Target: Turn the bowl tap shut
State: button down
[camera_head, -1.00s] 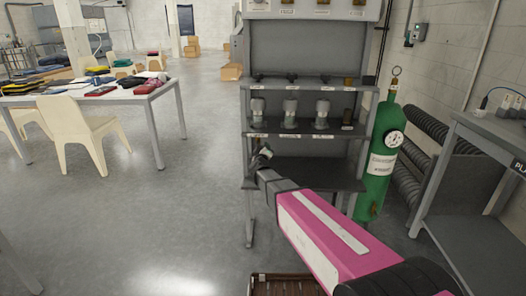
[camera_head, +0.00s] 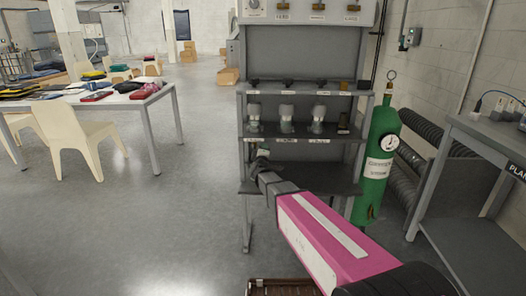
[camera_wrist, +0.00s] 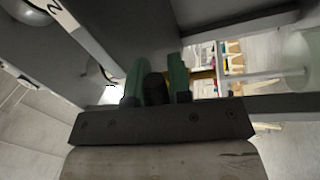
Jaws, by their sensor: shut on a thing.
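My gripper (camera_head: 262,158) is at the left front of the grey rack, just below its middle shelf. In the wrist view its two green fingers (camera_wrist: 155,82) are shut on a dark rounded knob (camera_wrist: 155,90), which looks like the bowl tap's handle. A brass-coloured stem (camera_wrist: 203,75) shows just right of the fingers. In the head view the held part is too small and too covered by my gripper to make out. The knob's turn angle cannot be told.
The grey rack (camera_head: 300,138) holds several glass-topped fittings (camera_head: 287,115) on its middle shelf and small dark taps (camera_head: 288,83) above. A green cylinder (camera_head: 378,160) stands close on the right, beside a grey bench (camera_head: 475,240). Floor (camera_head: 185,225) is clear to the left.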

jog(key=c, duration=1)
grip_release()
jog(key=shift+c, duration=0.2)
